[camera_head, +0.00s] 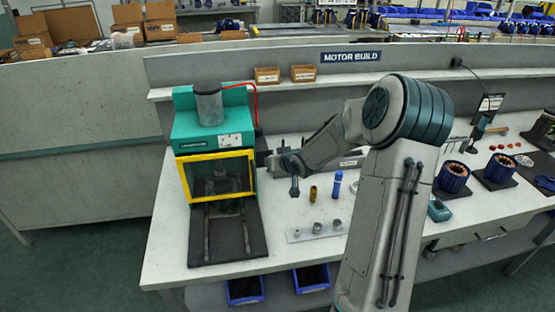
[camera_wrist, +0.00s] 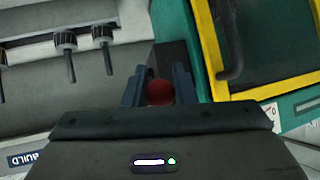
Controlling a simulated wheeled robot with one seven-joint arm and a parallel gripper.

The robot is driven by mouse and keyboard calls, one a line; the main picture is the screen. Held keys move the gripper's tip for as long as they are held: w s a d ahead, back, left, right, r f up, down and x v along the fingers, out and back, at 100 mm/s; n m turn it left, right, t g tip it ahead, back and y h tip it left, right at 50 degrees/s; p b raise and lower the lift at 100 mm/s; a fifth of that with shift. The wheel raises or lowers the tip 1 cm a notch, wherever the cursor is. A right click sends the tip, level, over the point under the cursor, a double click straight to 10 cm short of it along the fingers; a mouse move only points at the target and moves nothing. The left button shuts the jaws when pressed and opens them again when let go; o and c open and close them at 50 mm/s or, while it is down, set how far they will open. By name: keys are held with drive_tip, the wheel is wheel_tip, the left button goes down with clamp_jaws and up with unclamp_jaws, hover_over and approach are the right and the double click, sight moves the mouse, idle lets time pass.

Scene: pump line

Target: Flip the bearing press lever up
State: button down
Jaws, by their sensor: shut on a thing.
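The bearing press (camera_head: 188,124) is a green machine with a yellow front frame, at the left of the bench in the head view. Its yellow and green side shows at the upper right of the wrist view (camera_wrist: 213,50). In the wrist view, my gripper (camera_wrist: 160,88) is shut on the red ball knob of the lever (camera_wrist: 159,94), beside the press frame. A dark block shows just beyond the knob. In the head view my wrist hangs just right of the press. The lever cannot be made out there, so its angle is unclear.
Right of the press stand a brass cylinder (camera_head: 313,193) and a blue bottle-like part (camera_head: 337,185). A plate with small metal parts (camera_head: 316,230) lies in front. Blue motor stators (camera_head: 453,178) stand at the right. A shelf (camera_head: 280,86) runs behind.

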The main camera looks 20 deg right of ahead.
drive_tip(key=shift+w+r, duration=0.4)
drive_tip(key=shift+r, duration=0.4)
drive_tip(key=shift+r+p, duration=0.1)
drive_tip(key=shift+p, duration=0.2)
drive_tip(key=c, duration=1.2)
unclamp_jaws()
drive_tip(key=shift+s, duration=0.1)
drive_tip(key=shift+f, duration=0.2)
drive_tip(key=shift+s+d, duration=0.1)
drive_tip(key=shift+s, duration=0.1)
drive_tip(key=p+v, duration=0.3)
drive_tip(key=v, duration=1)
drive_tip(key=shift+s+r+p, duration=0.15)
drive_tip(key=shift+s+p, duration=0.05)
drive_tip(key=shift+p, duration=0.15)
